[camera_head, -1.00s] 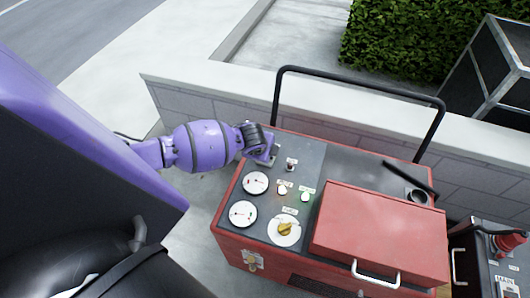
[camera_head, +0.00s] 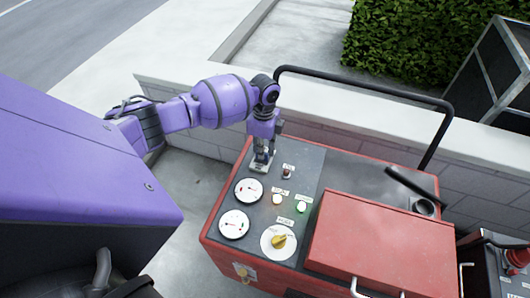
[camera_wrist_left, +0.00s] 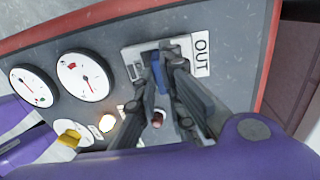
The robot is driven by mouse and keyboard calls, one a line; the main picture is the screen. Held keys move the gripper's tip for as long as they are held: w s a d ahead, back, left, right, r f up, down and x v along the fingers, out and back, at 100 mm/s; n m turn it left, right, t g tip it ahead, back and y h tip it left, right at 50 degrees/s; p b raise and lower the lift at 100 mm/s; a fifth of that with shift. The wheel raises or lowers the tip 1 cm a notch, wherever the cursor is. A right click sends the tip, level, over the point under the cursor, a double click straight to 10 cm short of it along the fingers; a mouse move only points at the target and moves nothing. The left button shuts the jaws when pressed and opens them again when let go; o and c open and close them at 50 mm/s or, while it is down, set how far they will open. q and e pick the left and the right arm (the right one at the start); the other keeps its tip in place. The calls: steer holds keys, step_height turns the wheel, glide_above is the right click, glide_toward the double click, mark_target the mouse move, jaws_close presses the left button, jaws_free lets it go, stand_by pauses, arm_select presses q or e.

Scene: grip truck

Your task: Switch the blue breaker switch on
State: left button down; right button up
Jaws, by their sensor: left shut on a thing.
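The blue breaker switch (camera_wrist_left: 159,76) shows in the left wrist view, on a pale mounting plate beside an "OUT" label (camera_wrist_left: 201,54). My left gripper (camera_head: 262,157) points down at the back left corner of the control panel (camera_head: 262,190). In the wrist view its fingers (camera_wrist_left: 162,68) are closed around the blue lever. In the head view the fingers cover the lever, and only part of the plate (camera_head: 259,168) shows. My right gripper is not in view.
Two round gauges (camera_head: 249,190), small lights (camera_head: 277,199) and a yellow knob (camera_head: 279,241) are on the panel near the gripper. A red lid (camera_head: 370,245) is to the right. A black rail (camera_head: 370,88) arches behind the red machine.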

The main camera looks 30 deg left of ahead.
arm_select(q)
steer(key=shift+w+f+g+b, duration=0.2)
steer(key=shift+f+g+b, duration=0.25)
steer(key=shift+f+g, duration=0.1)
steer(key=g+b, duration=0.1)
steer(key=w+g+b, duration=0.1)
steer(key=b, duration=0.1)
steer(key=shift+a+h+b, duration=0.15)
steer(key=shift+h+b, duration=0.15)
steer(key=shift+h, duration=0.1)
steer(key=shift+w+g+b, duration=0.15)
steer(key=shift+g+b, duration=0.3)
steer(key=shift+b, duration=0.1)
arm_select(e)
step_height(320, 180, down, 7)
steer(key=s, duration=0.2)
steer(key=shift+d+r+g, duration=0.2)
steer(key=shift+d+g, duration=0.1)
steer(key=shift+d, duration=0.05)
arm_select(q)
steer(key=shift+a+r, duration=0.1)
steer(key=shift+r, duration=0.05)
steer(key=c, duration=2.1)
jaws_free()
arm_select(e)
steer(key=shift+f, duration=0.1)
arm_select(q)
steer(key=shift+w, duration=0.1)
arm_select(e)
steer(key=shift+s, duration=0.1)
